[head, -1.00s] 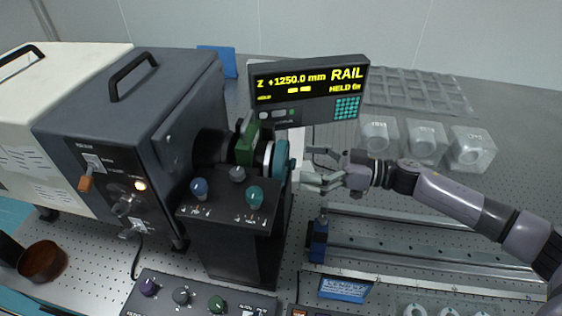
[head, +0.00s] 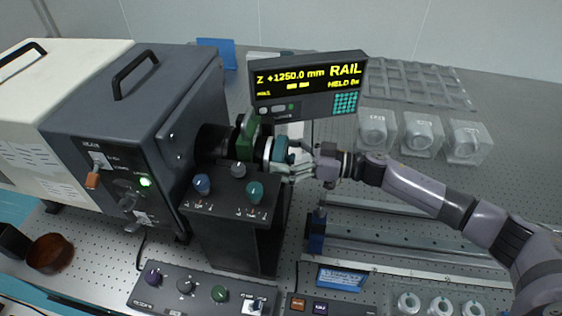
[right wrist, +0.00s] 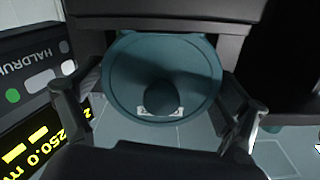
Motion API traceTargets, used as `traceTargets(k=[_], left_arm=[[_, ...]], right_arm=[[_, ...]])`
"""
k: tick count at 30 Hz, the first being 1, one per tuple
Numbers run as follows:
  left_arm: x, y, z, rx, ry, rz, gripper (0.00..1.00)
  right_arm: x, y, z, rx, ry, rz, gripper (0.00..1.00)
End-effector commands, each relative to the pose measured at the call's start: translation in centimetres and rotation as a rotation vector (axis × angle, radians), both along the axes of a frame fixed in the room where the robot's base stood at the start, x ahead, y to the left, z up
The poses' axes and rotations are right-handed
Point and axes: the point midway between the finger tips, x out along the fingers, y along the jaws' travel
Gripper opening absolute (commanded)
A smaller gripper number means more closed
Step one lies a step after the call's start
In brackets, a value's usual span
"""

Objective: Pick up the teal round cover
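The teal round cover (head: 279,152) sits on the right end of the horizontal barrel, beside a pale ring and a green part. My right gripper (head: 289,161) is at the cover, with its fingers around its right side and hiding part of it. In the right wrist view the cover (right wrist: 125,75) is face-on, with a dark round knob in its middle. The fingers of my right gripper (right wrist: 163,118) stand on either side of the cover, close to its rim. Whether they press on it I cannot tell. My left gripper is not in view.
A black stand with knobs (head: 233,194) is below the barrel. The dark housing (head: 130,120) is left of it. The display (head: 308,86) stands close behind my right gripper. A rail (head: 400,258) runs at the front right. Clear boxes (head: 421,134) stand at the back right.

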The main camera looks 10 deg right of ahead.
Motion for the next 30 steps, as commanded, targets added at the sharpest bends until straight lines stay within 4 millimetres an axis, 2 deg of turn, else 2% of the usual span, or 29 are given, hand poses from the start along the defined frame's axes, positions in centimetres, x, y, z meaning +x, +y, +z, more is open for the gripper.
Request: traceTargets(k=[2,17,26,30], left_arm=[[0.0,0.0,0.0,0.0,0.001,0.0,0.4],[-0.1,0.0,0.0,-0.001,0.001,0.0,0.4],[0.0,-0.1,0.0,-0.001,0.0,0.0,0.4],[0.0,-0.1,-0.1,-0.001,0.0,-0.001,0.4]], right_arm=[[0.0,0.0,0.0,0.0,0.0,0.0,0.84],[0.0,0.0,0.0,0.0,0.0,0.0,0.51],[0.0,0.0,0.3,0.001,-0.001,0.0,0.5],[0.1,-0.1,1.2,0.001,-0.004,0.0,0.5]])
